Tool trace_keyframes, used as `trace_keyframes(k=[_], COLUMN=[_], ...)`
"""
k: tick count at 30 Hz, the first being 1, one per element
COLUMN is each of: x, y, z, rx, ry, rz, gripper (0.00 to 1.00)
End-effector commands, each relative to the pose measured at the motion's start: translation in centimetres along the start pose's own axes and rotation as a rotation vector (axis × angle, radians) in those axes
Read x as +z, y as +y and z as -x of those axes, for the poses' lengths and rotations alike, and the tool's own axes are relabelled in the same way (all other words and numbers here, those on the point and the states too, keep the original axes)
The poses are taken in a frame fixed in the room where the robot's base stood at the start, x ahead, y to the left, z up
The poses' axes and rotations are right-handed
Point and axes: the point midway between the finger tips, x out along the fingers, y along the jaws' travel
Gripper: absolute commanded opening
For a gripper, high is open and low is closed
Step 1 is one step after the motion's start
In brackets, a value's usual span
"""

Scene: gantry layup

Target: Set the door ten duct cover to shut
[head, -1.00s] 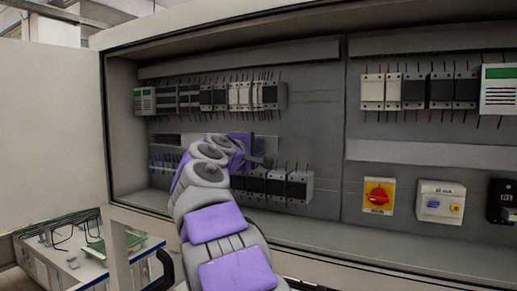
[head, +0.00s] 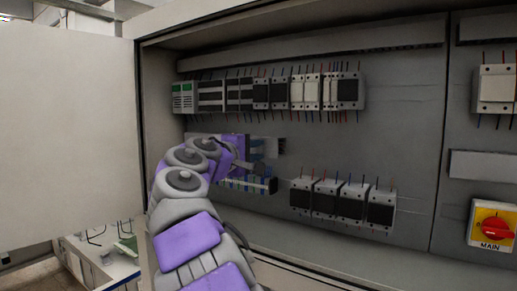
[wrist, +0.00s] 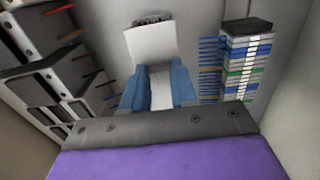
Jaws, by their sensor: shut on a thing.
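My gripper (wrist: 158,78) reaches into the open cabinet; its two blue fingers are closed on a pale flat plate (wrist: 152,48). The plate stands out from the fingertips in the wrist view and may be the duct cover; no label shows. A dark part shows at the plate's far edge, too small to make out. In the head view my gripper (head: 262,149) is at the back panel, left of centre, partly hidden by my wrist. I cannot tell how far the plate is swung.
A stack of terminals with blue wires (wrist: 248,65) stands right of the gripper in the wrist view. Breakers (head: 342,202) sit lower right of it, with a module row (head: 265,92) above. The open cabinet door (head: 65,140) is left, the red main switch (head: 492,226) right.

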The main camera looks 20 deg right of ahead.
Motion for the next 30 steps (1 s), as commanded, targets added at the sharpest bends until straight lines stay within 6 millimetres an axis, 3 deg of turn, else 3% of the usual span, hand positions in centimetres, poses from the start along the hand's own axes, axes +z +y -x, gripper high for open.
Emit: trace_keyframes(k=[9, 10, 17, 26, 30], x=[-0.5, -0.5, -0.3, 0.0, -0.1], y=[-0.5, -0.5, -0.3, 0.0, 0.0], z=[0.0, 0.0, 0.1, 0.4, 1.8], rx=[-0.008, -0.008, -0.004, 0.0, 0.003], ry=[0.006, 0.006, 0.005, 0.005, 0.007], rz=[0.003, 0.003, 0.001, -0.002, -0.002], gripper=[0.0, 0.3, 0.52, 0.53, 0.53])
